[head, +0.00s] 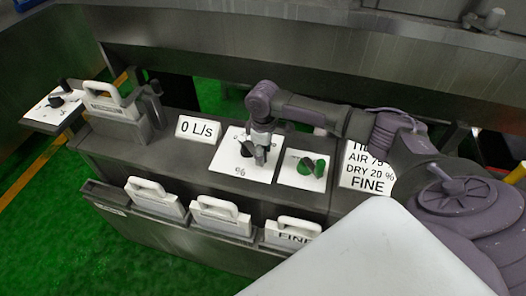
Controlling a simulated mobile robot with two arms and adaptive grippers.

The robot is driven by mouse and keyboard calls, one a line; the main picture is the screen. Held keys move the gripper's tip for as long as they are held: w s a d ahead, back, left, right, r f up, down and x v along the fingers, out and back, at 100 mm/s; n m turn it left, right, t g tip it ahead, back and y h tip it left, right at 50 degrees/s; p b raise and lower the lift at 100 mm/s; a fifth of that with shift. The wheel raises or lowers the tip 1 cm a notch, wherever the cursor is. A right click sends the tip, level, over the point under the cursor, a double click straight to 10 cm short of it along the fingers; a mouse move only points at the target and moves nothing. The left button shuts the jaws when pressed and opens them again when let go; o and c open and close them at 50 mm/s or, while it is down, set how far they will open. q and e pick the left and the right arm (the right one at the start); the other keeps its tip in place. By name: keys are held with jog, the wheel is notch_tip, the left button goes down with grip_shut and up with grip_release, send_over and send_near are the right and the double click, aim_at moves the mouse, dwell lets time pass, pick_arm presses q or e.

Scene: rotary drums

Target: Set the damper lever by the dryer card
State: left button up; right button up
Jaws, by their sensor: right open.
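The dryer card (366,180) stands at the right of the console, partly hidden by my right arm. I cannot tell for sure that this is the damper lever. My right gripper (260,160) points down over this plate, open, just right of the dark part. Contact cannot be told. My left gripper is not in view.
A "0 L/s" sign (198,129) stands left of the plate. A white plate with a green knob (312,168) lies right of it. A black knob (56,101) sits on a plate at far left.

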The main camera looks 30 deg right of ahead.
grip_shut()
dwell(0.3)
jog(key=shift+a, duration=0.1)
